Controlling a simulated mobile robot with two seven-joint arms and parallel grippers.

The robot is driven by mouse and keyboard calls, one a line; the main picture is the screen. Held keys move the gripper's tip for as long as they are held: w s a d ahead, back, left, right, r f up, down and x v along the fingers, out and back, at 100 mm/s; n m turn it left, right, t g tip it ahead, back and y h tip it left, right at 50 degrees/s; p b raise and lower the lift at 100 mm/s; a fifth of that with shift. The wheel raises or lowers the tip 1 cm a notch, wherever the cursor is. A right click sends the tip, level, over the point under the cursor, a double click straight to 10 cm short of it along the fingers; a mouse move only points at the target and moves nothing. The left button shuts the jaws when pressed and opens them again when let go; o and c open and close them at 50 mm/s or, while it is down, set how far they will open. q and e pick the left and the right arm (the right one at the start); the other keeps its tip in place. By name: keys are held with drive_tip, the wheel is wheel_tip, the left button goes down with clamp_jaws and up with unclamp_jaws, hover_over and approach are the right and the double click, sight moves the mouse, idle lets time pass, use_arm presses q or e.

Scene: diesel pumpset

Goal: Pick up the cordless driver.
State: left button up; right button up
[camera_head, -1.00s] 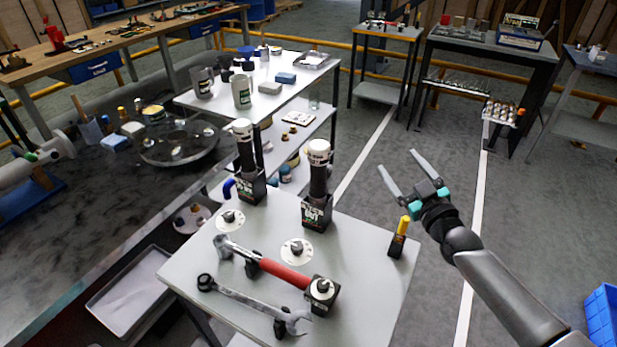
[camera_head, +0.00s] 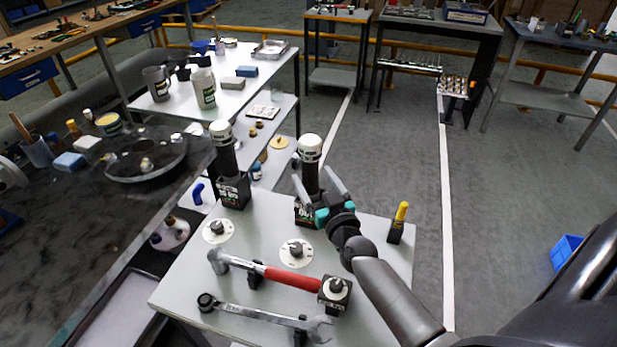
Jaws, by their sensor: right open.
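Two tall dark tools with white caps stand upright in black lettered holders on the near light table (camera_head: 378,270). I take the right one (camera_head: 309,149) as the cordless driver, though its shape does not make this certain. The other dark tool (camera_head: 221,134) stands to its left. My right gripper (camera_head: 312,178) is open, its two fingers pointing away from me, one on each side of the right tool's dark body in the picture. I cannot tell whether they touch it. The gripper hides part of the tool's lower body and holder. My left gripper is not in view.
A red-handled hammer (camera_head: 291,277) and a wrench (camera_head: 255,314) lie at the table's front. White discs with knobs (camera_head: 296,253) lie behind them. A yellow-handled tool (camera_head: 400,212) stands near the right edge. The floor to the right is mostly clear.

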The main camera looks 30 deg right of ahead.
drive_tip(key=w, duration=0.3)
drive_tip(key=w+b, duration=0.1)
drive_tip(key=w, duration=0.1)
drive_tip(key=shift+d, duration=0.3)
drive_tip(key=shift+c, duration=0.2)
clamp_jaws()
idle(0.8)
drive_tip(key=shift+r, duration=0.1)
